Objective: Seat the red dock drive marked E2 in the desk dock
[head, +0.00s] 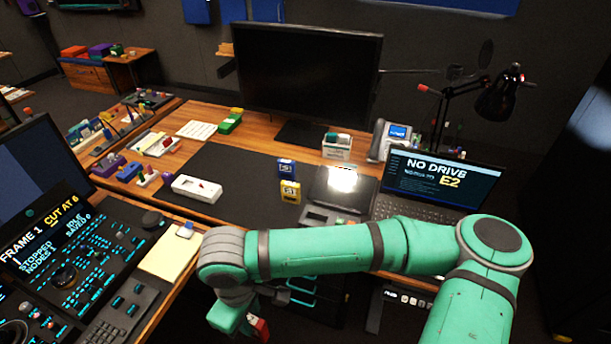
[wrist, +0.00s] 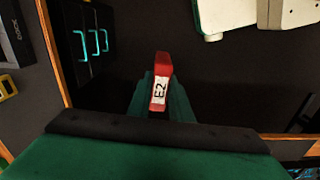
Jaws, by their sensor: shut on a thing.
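The red dock drive (wrist: 162,68) has a white label reading E2 in the wrist view. My gripper (wrist: 158,97) is shut on it, and its label faces the camera. In the head view the red drive (head: 261,329) shows only partly beside my green gripper (head: 246,322), low in front of the desk's edge. A grey box with a recess (head: 321,216), which looks like the desk dock, sits on the desk mat left of the laptop. My arm passes just in front of it. I cannot make out its slot clearly.
A yellow drive (head: 290,191) and a blue drive (head: 286,168) stand on the dark mat (head: 235,170). The laptop (head: 440,183) reads NO DRIVE and E2. A white device (head: 196,188) lies at left. Cyan-handled drawers (wrist: 91,43) are under the desk.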

